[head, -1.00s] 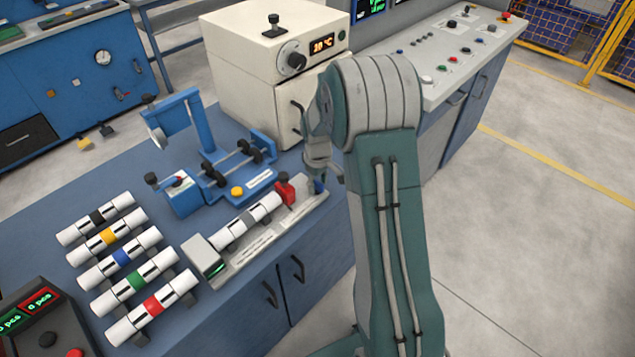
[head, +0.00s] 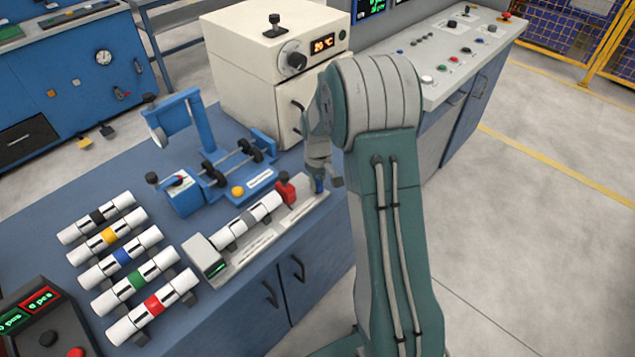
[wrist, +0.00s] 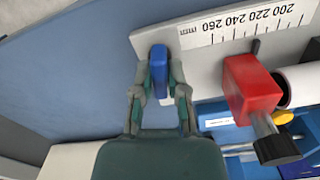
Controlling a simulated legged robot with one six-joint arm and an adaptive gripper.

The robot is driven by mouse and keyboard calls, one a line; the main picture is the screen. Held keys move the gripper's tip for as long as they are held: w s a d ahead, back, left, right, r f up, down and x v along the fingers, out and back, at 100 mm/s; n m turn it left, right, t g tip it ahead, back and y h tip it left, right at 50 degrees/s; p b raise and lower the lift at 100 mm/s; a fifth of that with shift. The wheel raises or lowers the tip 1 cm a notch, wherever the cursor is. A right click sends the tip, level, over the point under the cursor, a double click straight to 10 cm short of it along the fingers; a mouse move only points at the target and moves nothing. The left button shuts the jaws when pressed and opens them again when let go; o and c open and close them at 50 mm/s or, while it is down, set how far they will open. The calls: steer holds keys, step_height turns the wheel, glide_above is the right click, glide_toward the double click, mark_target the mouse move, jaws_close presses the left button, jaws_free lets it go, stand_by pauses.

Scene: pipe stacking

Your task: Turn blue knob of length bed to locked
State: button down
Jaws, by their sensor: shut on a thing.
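The length bed (head: 222,262) is a light grey rail on the blue bench, with a white pipe with a grey band (head: 247,222) lying on it. Its blue knob (wrist: 158,70) is at the end of the bed by the millimetre scale. In the wrist view my gripper (wrist: 160,85) is shut on the blue knob, one finger on each side. The knob stands lengthwise between the fingers. In the head view my gripper (head: 318,182) is at the bed's right end and partly covers the knob. The red stop block (wrist: 250,88) with a black handle sits on the bed beside the knob.
A blue clamp fixture (head: 205,170) stands behind the bed. A cream oven (head: 255,60) is at the back, close to my arm. Several banded pipes (head: 120,250) lie on supports at the left. A counter box (head: 45,320) is at the front left.

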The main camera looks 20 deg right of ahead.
steer(key=m, duration=0.4)
steer(key=shift+m, duration=0.3)
steer(key=m, duration=0.3)
steer(key=shift+m, duration=0.3)
steer(key=m, duration=0.3)
steer(key=shift+m, duration=2)
steer(key=shift+w, duration=0.1)
steer(key=c, duration=0.7)
jaws_free()
steer(key=shift+o, duration=0.2)
